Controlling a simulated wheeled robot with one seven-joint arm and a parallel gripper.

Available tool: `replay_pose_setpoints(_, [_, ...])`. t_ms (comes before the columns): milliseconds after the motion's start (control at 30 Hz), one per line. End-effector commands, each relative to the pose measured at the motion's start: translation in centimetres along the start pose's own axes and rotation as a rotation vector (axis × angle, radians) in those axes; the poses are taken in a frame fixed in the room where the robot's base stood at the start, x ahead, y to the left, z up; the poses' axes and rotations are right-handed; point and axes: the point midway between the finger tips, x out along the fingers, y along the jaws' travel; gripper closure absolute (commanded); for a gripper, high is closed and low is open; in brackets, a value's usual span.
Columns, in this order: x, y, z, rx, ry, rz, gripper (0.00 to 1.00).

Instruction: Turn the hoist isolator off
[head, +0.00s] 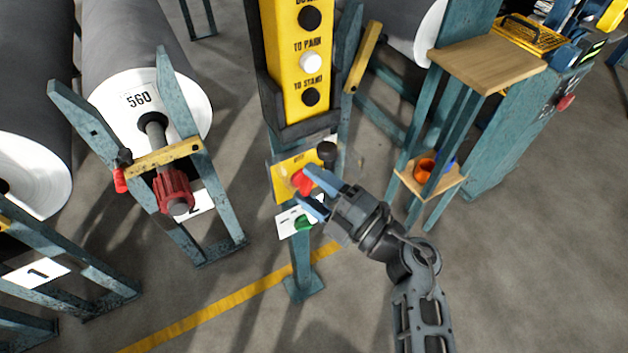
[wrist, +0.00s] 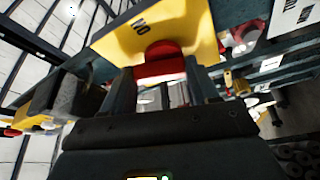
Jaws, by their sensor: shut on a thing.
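The hoist isolator is a red handle (head: 301,182) on a yellow plate (head: 284,178), on a teal post below the yellow button panel. In the wrist view the red handle (wrist: 160,64) sits between my fingers, in front of the yellow plate (wrist: 112,38) with the letters "ON" on it. My gripper (head: 318,192) comes in from the lower right with its blue fingers at the plate and is shut on the red handle. The fingers cover part of the handle, so its exact angle is hard to tell.
A yellow button panel (head: 302,60) hangs just above the plate. A black knob (head: 326,150) is close above my fingers. A wooden-topped stand (head: 487,62) is at right; a roll labelled 560 (head: 185,105) is at left.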

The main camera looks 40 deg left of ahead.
Motion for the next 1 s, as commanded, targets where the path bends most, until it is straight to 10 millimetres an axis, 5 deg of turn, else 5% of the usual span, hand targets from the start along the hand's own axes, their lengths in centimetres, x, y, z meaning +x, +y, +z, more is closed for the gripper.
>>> replay_pose_setpoints(433, [0.03, 0.07, -0.22, -0.261, 0.000, -0.110, 0.71])
replay_pose_setpoints(1000, [0.07, -0.14, -0.25, -0.325, 0.000, -0.137, 0.71])
